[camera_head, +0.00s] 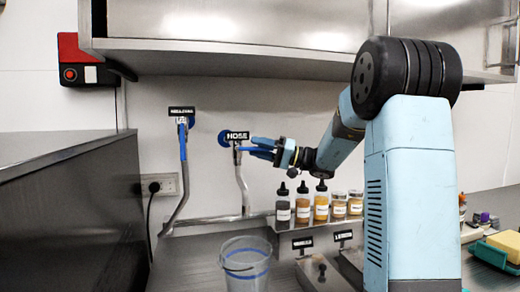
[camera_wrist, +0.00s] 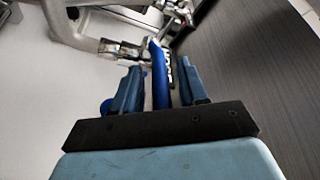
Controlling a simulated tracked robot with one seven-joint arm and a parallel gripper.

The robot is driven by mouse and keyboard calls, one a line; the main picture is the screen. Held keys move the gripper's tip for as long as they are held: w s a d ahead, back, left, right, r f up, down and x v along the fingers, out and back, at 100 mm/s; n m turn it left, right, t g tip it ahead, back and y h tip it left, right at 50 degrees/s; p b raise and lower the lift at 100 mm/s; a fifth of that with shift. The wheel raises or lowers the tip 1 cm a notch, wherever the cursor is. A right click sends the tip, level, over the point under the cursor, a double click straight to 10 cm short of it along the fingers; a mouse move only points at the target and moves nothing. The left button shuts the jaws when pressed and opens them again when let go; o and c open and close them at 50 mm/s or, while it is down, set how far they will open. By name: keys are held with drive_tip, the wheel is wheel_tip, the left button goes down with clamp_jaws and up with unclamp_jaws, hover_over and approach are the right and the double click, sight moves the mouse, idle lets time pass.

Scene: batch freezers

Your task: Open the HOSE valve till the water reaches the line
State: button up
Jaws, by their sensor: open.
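The HOSE valve has a black label reading HOSE (camera_head: 237,135) on the back wall. Its blue lever handle (camera_wrist: 158,75) shows in the wrist view, running between the two fingers of my gripper (camera_wrist: 160,85). In the head view my gripper (camera_head: 262,148) reaches the valve from the right. Its fingers are open on either side of the handle; I cannot tell whether they touch it. A clear bucket (camera_head: 246,266) with a blue line around it stands on the counter below. I cannot make out water in it.
Another labelled valve with a blue handle (camera_head: 183,140) is on the wall to the left. Several sauce bottles (camera_head: 302,203) stand on a ledge below my arm. A metal cabinet (camera_head: 70,215) fills the left side. A steel shelf (camera_head: 220,55) hangs above.

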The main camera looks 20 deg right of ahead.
drive_tip(key=shift+c, duration=0.2)
clamp_jaws()
idle(0.4)
